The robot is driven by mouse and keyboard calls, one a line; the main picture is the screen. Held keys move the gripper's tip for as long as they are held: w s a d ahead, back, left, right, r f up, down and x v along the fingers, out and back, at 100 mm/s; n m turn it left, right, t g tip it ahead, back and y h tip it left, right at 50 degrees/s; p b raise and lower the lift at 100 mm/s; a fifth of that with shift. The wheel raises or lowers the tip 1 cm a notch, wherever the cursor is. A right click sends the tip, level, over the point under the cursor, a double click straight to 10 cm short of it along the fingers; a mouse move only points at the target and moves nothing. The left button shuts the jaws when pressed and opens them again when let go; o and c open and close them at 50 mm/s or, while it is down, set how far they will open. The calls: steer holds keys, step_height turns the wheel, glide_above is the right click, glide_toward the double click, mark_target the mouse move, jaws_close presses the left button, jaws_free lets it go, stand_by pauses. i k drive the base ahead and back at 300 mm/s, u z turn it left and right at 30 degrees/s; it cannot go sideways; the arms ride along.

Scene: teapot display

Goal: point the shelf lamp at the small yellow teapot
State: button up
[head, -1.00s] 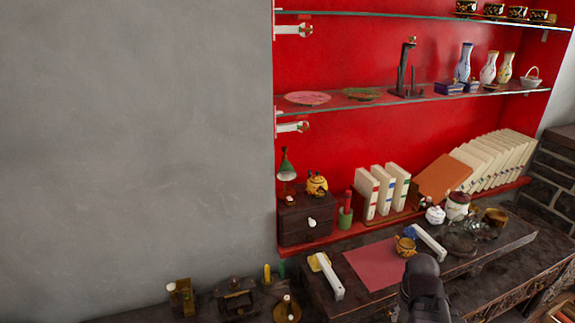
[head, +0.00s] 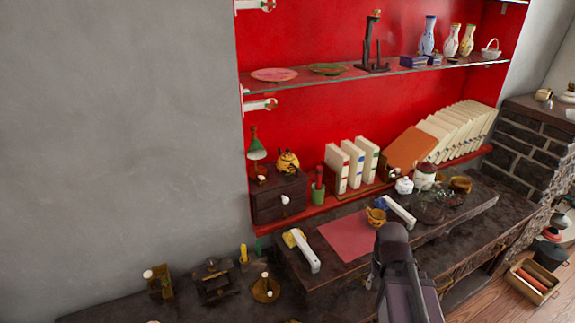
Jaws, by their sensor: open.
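The shelf lamp (head: 254,144) has a green shade with a pale underside. It stands on the left of a small dark drawer chest (head: 278,205) on the red shelf. Its shade opens downward; its exact aim is too small to tell. The small yellow teapot (head: 288,163), with dark markings, sits on the same chest, just right of the lamp and apart from its shade. A dark part of my arm shows at the bottom, right of centre, well to the right of the lamp. My gripper cannot be made out.
White books (head: 353,165) and a green pot (head: 318,194) stand right of the chest. A glass shelf (head: 330,78) runs above. The bench below holds a pink mat (head: 345,238), a yellow cup (head: 376,217) and white-handled objects (head: 307,252). The grey wall at left is bare.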

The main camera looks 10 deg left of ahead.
mark_target(256, 152)
steer(key=k, duration=1.3)
steer(key=z, duration=0.45)
steer(key=i, duration=1.8)
steer(key=u, duration=0.5)
